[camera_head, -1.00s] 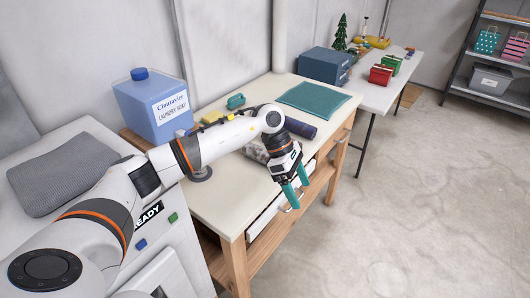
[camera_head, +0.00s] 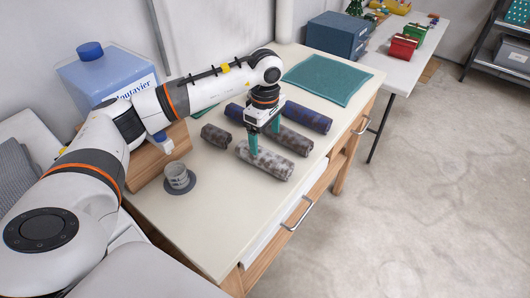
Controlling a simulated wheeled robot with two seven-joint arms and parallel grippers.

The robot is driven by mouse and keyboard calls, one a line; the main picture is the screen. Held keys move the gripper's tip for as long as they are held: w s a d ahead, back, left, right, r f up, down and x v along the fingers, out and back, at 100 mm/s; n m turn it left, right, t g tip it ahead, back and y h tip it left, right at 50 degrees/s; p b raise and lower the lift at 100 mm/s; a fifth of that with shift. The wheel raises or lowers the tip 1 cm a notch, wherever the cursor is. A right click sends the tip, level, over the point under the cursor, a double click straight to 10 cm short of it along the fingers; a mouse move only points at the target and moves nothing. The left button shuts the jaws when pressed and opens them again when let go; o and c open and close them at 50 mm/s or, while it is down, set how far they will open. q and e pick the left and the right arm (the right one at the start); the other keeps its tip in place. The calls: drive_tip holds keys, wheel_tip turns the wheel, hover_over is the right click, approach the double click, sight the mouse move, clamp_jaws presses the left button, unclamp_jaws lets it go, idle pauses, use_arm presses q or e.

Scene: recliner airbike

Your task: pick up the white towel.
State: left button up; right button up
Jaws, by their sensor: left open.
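The palest rolled towel, a mottled white-grey one (camera_head: 265,161), lies on the cream-topped table in the head view. My left gripper (camera_head: 264,140) points down over this roll with teal fingers apart. One finger overlaps the roll's far side in the picture; I cannot tell if it touches. Nothing is held between the fingers. The right gripper is not in view.
Close behind lie a dark mottled roll (camera_head: 291,140), a navy roll (camera_head: 307,117) and a short grey roll (camera_head: 215,136). A flat teal cloth (camera_head: 328,80), a grey cup (camera_head: 178,178) and a blue soap jug (camera_head: 108,75) stand around. The table's front is clear.

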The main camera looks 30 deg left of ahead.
sight(265, 152)
use_arm(q)
drive_tip(key=f, duration=0.3)
drive_tip(key=shift+s+d+f+p, duration=0.1)
drive_tip(key=shift+s+d+p, duration=0.1)
drive_tip(key=shift+p, duration=0.2)
drive_tip(key=shift+w+a+f, duration=0.15)
drive_tip(key=shift+f, duration=0.15)
wheel_tip(265, 152, down, 4)
drive_tip(key=shift+a+f+p, duration=0.1)
drive_tip(key=shift+f+p, duration=0.05)
drive_tip(key=shift+p, duration=1)
drive_tip(key=shift+f, duration=0.4)
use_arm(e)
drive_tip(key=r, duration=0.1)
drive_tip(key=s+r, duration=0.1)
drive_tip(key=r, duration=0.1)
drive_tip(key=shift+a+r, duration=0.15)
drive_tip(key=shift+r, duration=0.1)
use_arm(q)
drive_tip(key=shift+c, duration=0.5)
drive_tip(key=c, duration=1)
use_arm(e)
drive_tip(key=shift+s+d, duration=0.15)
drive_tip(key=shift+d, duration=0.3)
use_arm(q)
drive_tip(key=shift+r, duration=0.1)
